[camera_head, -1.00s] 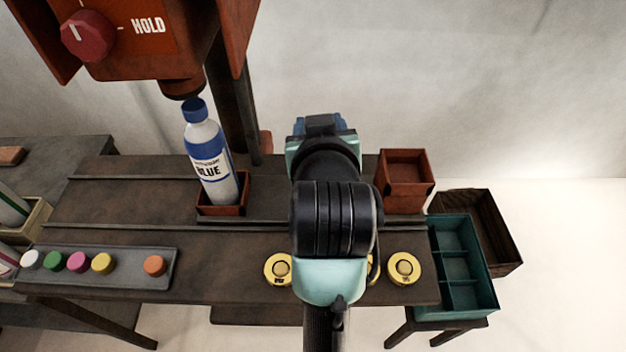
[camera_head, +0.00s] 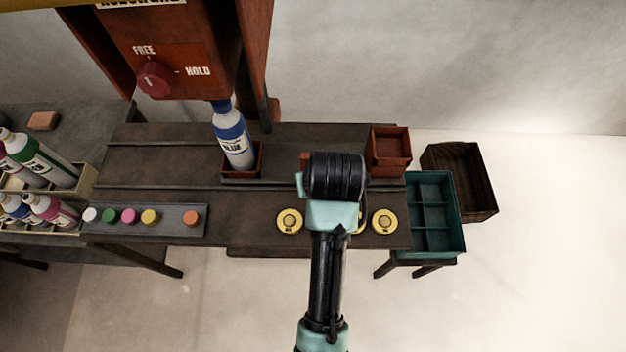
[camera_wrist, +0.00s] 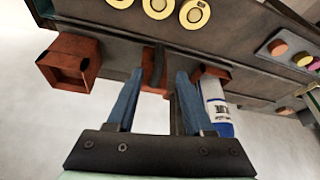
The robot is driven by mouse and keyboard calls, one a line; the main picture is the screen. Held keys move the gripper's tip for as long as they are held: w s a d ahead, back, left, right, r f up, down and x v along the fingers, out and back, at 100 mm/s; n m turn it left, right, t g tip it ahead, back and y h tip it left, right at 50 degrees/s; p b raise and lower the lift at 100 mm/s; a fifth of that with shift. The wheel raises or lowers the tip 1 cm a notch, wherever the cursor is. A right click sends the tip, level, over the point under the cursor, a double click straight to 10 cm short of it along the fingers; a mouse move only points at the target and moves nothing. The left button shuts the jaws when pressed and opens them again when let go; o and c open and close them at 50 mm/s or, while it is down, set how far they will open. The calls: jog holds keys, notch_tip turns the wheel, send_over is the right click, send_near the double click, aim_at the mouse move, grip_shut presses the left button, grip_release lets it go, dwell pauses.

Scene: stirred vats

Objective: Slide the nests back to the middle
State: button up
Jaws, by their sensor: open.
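The nests are red-brown square boxes along the rail at the back of the bench. The left nest (camera_head: 241,172) holds an upright blue-and-white bottle (camera_head: 233,138). The right nest (camera_head: 391,158) looks empty. A middle nest shows only as a sliver (camera_head: 304,161) beside my arm in the head view. In the wrist view this middle nest (camera_wrist: 154,84) shows between the fingers of my gripper (camera_wrist: 158,76), which is open. I cannot tell whether the fingers touch it. My arm hides the gripper in the head view.
A red vat housing with a FREE/HOLD knob (camera_head: 155,78) stands over the bottle. A grey tray (camera_head: 146,231) of coloured caps and several yellow round buttons (camera_head: 289,221) lie in front. A teal divided crate (camera_head: 459,218) and dark box (camera_head: 487,182) stand right.

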jog(key=x, duration=1)
jog(key=shift+w+f, duration=0.15)
jog(key=shift+f, duration=0.2)
jog(key=shift+c, duration=0.3)
grip_shut()
dwell(0.7)
